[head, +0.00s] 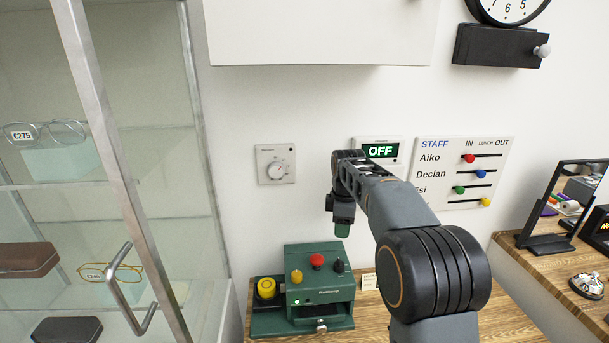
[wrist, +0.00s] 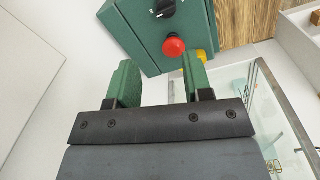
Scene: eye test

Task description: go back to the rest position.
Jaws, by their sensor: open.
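My gripper (head: 342,229) hangs from the end of my arm, fingers down, above the back right of a green machine (head: 322,287). In the wrist view my gripper (wrist: 160,78) is open, with two green finger pads apart and nothing between them. The green machine (wrist: 182,45) lies beyond the fingertips there, with a red button (wrist: 174,46) and a black knob (wrist: 164,8). In the head view its top also has a yellow knob. My forearm hides part of the wall behind it.
A white wall cabinet (head: 320,35) hangs above. A glass display case (head: 110,170) with glasses stands at left. A thermostat (head: 275,164), an OFF sign (head: 381,150) and a staff board (head: 466,172) are on the wall.

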